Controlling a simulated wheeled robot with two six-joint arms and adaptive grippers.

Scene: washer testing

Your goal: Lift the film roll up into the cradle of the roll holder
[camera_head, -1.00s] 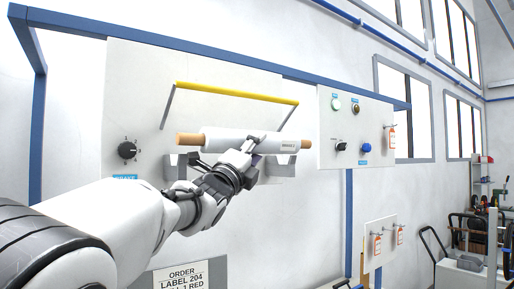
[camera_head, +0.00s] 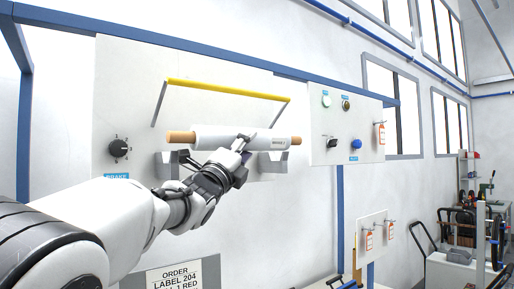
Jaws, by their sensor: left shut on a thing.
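The film roll (camera_head: 213,138) is a white cylinder with tan core ends sticking out at both sides, lying level in front of the panel. My left gripper (camera_head: 242,148) is shut on it, right of its middle, from below and in front. The roll holder's grey cradle brackets show at left (camera_head: 168,165) and at right (camera_head: 276,163), just below the roll's ends. I cannot tell whether the roll touches them. The gripper hides part of the roll and the space between the brackets. My right gripper is not in view.
A yellow bar (camera_head: 228,90) on two thin arms sits above the roll. A black knob (camera_head: 118,148) is at left. A control box (camera_head: 345,128) with buttons and switches stands close right of the roll. An order sign (camera_head: 180,276) is below.

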